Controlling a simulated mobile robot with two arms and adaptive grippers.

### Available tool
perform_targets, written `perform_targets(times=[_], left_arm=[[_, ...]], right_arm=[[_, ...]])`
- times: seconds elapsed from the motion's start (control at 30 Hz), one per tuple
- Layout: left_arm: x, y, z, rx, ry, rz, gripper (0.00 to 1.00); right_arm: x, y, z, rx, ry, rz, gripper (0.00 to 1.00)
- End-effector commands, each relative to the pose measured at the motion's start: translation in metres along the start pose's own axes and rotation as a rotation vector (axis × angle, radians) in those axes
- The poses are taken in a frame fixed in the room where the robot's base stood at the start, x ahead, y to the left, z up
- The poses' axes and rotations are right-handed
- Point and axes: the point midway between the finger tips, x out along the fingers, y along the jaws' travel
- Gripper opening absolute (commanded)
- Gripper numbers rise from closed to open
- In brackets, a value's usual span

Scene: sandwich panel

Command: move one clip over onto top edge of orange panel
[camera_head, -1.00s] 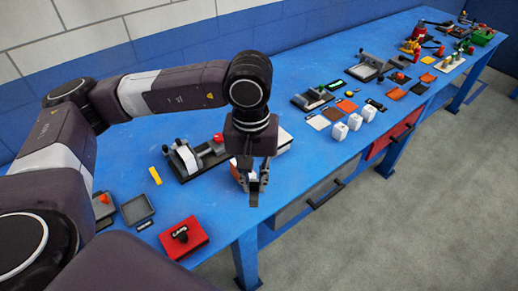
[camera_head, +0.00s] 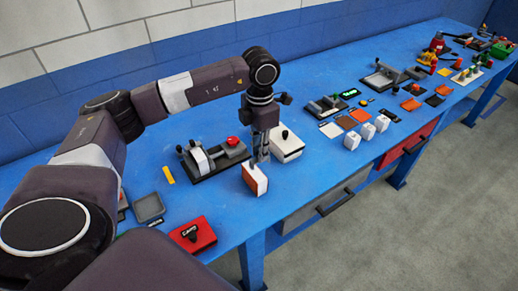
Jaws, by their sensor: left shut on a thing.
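The orange panel (camera_head: 253,180) stands upright near the front edge of the table, with an orange-brown face and a white side. My left gripper (camera_head: 262,158) points down just behind the panel's top edge. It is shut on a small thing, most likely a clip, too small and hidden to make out. I cannot tell whether it touches the panel. The panel partly hides the fingertips. My right gripper is not in view.
A white box with a black knob (camera_head: 287,148) stands close on the right. A grey fixture with a red knob (camera_head: 205,160) stands on the left, and a red box (camera_head: 193,235) at the front left. Several white blocks (camera_head: 352,141) stand farther right.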

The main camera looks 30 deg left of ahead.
Motion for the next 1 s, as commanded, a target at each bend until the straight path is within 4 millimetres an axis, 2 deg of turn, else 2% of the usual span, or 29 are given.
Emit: perform_targets(times=[0.27,0.7,1.0], left_arm=[[0.009,0.004,-0.001,-0.053,0.003,0.001,0.0],[0.045,0.004,-0.001,-0.05,0.003,0.001,0.0],[0.052,0.003,-0.001,-0.049,0.003,0.001,0.0]], right_arm=[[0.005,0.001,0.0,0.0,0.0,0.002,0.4],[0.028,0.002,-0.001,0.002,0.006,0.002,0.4],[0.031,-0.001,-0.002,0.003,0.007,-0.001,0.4]])
